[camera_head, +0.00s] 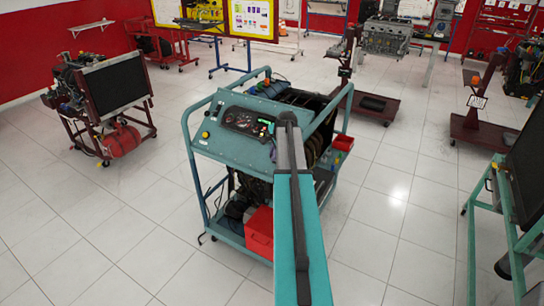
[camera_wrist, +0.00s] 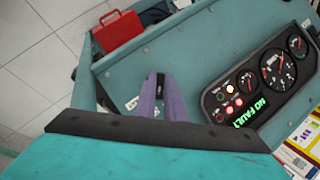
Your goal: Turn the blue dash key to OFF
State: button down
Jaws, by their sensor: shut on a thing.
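In the wrist view, my gripper (camera_wrist: 159,80) has its two purple fingers closed around a small dark piece (camera_wrist: 160,88) on the teal dash panel (camera_wrist: 205,50). It stands where the dash key would be; its blue colour and its turn angle cannot be made out. A white label (camera_wrist: 132,104) is partly hidden beside the fingers. The black gauge cluster (camera_wrist: 262,80) to the right shows lit red lamps and a green "NO FAULT" display. In the head view, my arm covers the key and gripper; the teal engine trainer (camera_head: 226,150) shows around it.
A red box (camera_head: 259,232) sits low on the trainer, and it or a similar red box (camera_wrist: 118,32) shows in the wrist view. Tube rails (camera_head: 190,150) edge the trainer. Another engine stand (camera_head: 112,95) is at left. Tiled floor (camera_head: 120,225) is clear between them.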

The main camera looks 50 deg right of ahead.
jog(key=n+g, duration=0.2)
jog(key=n, duration=0.1)
jog(key=shift+d, duration=0.4)
jog(key=shift+w+n+g, duration=0.1)
jog(key=shift+n+g, duration=1.2)
jog(key=shift+n, duration=0.7)
jog(key=c, duration=1.8)
grip_release()
jog(key=shift+c, duration=0.2)
jog(key=shift+a, duration=0.1)
jog(key=shift+w, duration=0.1)
jog(key=shift+r, duration=0.15)
